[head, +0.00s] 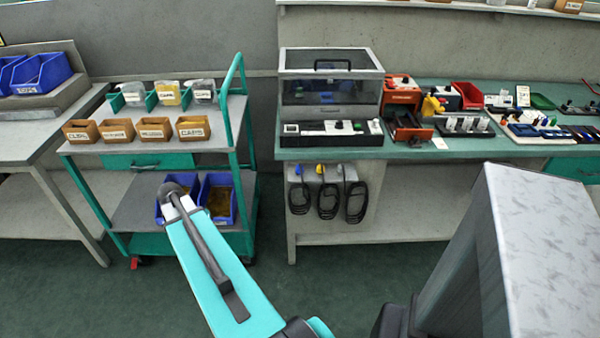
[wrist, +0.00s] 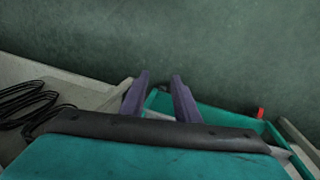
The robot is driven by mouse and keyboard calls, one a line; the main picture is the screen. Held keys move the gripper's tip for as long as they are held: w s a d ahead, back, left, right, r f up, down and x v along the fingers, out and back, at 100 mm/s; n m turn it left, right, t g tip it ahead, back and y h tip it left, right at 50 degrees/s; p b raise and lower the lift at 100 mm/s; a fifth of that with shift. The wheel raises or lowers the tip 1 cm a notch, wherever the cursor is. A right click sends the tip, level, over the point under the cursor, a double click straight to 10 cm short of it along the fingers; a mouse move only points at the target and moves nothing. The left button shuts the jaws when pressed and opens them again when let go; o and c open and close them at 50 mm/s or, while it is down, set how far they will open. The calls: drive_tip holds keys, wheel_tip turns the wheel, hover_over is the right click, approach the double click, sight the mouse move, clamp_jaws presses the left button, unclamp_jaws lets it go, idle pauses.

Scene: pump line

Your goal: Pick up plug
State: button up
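Three coiled black cables hang on the front of the bench in the head view, with a blue plug (head: 297,169), a yellow plug (head: 320,169) and a paler end (head: 340,168) at their tops. I cannot tell which one the task means. Black cable coils (wrist: 32,103) also show at the left of the wrist view, their plugs out of sight. In the head view my arm reaches in front of the cart, left of the cables, and hides the fingers.
A teal cart (head: 150,152) with labelled bins stands left of the bench (head: 420,155). Two blue bins (head: 218,200) sit on its lower shelf. A clear-lidded box (head: 330,85) and several tools crowd the bench top. Green floor lies open in front.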

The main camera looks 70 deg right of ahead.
drive_tip(key=s+d+r+m, duration=0.2)
drive_tip(key=d+r+m, duration=0.1)
drive_tip(key=d+r, duration=0.5)
drive_tip(key=m+h+b, duration=0.2)
drive_tip(key=m+h, duration=0.1)
drive_tip(key=m, duration=0.6)
approach(299, 166)
wheel_tip(299, 166, up, 3)
drive_tip(key=w, duration=0.1)
drive_tip(key=shift+w+a+r+y, duration=0.1)
drive_tip(key=shift+w+a+y, duration=0.05)
drive_tip(key=shift+a+y, duration=0.15)
drive_tip(key=shift+x, duration=4.3)
drive_tip(key=shift+d+g, duration=0.1)
drive_tip(key=shift+g, duration=0.2)
drive_tip(key=shift+x, duration=2.6)
